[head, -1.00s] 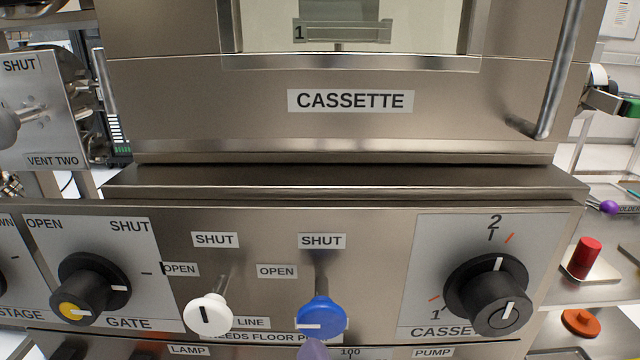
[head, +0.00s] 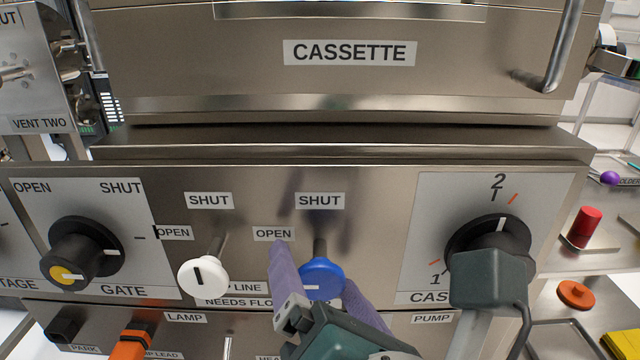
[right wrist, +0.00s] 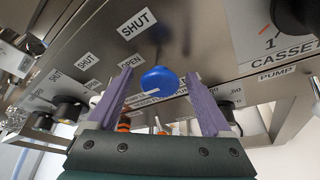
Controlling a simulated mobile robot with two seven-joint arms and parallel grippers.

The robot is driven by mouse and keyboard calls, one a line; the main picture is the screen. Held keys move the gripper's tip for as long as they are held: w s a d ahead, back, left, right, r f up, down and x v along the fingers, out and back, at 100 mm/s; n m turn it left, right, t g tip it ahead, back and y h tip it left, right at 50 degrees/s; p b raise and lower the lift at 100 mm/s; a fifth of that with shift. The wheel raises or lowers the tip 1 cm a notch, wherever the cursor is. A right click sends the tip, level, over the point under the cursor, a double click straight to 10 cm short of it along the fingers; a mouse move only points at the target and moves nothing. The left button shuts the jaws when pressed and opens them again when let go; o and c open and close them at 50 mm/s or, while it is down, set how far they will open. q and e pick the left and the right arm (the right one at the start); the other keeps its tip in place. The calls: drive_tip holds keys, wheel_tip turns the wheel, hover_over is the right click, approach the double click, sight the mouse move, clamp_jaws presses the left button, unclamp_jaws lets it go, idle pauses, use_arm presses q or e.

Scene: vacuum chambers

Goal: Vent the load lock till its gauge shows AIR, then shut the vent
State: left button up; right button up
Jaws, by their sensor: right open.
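A blue round knob (head: 322,277) stands out from the panel on a thin stem, below a SHUT label (head: 320,201) and right of an OPEN label (head: 273,234). Its white line lies sideways, toward the OPEN side. My right gripper (head: 309,262) is open, with its purple fingers on either side of the blue knob. The right wrist view shows the blue knob (right wrist: 160,80) between the fingertips, with a gap visible at each side. The knob's own name label is hidden. No gauge reading is visible. My left gripper is out of view.
A white knob (head: 203,277) with an upright line stands close on the left. The black GATE knob (head: 82,253) is farther left. A ledge (head: 340,146) juts out above the panel.

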clamp_jaws()
idle(0.6)
drive_tip(key=shift+f, duration=0.1)
drive_tip(key=m+t+y+b, duration=0.1)
drive_tip(key=m+b, duration=0.2)
drive_tip(key=shift+f+y, duration=0.2)
drive_tip(key=shift+y, duration=0.2)
drive_tip(key=m+t+y+b, duration=0.1)
drive_tip(key=m+b, duration=0.3)
drive_tip(key=b, duration=0.1)
drive_tip(key=m+t+b, duration=0.2)
drive_tip(key=m+b, duration=0.3)
drive_tip(key=b, duration=0.1)
drive_tip(key=shift+y, duration=0.4)
drive_tip(key=m+t+b, duration=0.1)
drive_tip(key=m+b, duration=0.2)
drive_tip(key=shift+r, duration=0.15)
drive_tip(key=shift+m+t+h+b, duration=0.3)
drive_tip(key=shift+m+t+b, duration=0.1)
drive_tip(key=shift+m, duration=0.3)
drive_tip(key=shift+r, duration=0.15)
